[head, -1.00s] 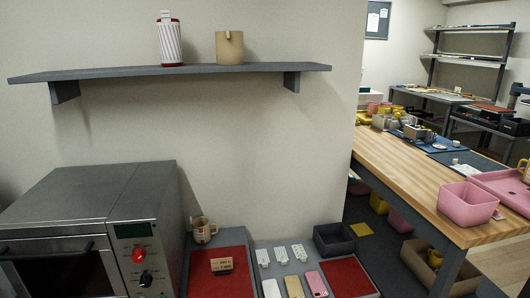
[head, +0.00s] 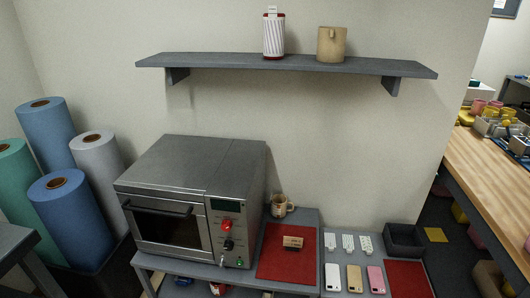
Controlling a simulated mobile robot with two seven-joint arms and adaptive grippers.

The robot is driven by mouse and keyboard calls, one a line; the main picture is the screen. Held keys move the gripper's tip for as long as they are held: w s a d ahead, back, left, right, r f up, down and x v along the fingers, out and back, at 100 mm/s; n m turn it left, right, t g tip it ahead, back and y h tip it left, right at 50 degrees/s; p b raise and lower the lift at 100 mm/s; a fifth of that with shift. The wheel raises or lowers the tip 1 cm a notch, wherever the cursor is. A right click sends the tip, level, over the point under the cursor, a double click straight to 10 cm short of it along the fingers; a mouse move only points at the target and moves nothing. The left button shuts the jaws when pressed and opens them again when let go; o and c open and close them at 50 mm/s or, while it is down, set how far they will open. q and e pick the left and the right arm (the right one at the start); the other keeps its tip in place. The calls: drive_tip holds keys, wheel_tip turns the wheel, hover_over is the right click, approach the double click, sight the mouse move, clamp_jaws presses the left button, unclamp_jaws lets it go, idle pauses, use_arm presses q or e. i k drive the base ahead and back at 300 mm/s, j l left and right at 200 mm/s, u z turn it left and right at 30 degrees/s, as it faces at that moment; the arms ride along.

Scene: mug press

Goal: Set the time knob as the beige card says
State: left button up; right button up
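The steel press oven (head: 192,195) stands on the grey bench at lower centre, its door shut. Its front panel carries a dark display, a red knob (head: 227,225) and a black knob (head: 228,244) below it. Which of these is the time knob, and where each points, is too small to tell. A small beige card (head: 293,242) with dark writing stands on a red mat (head: 281,266) right of the oven; its text cannot be read. Neither of my grippers is in view.
A beige mug (head: 282,206) stands behind the red mat. Phones, white cards and a dark bin (head: 404,240) lie farther right. A wall shelf (head: 300,66) holds a white-and-red canister and a tan mug. Large blue, green and grey rolls (head: 72,215) stand at left.

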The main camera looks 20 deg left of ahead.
sight(229, 246)
drive_tip(key=u, duration=1.2)
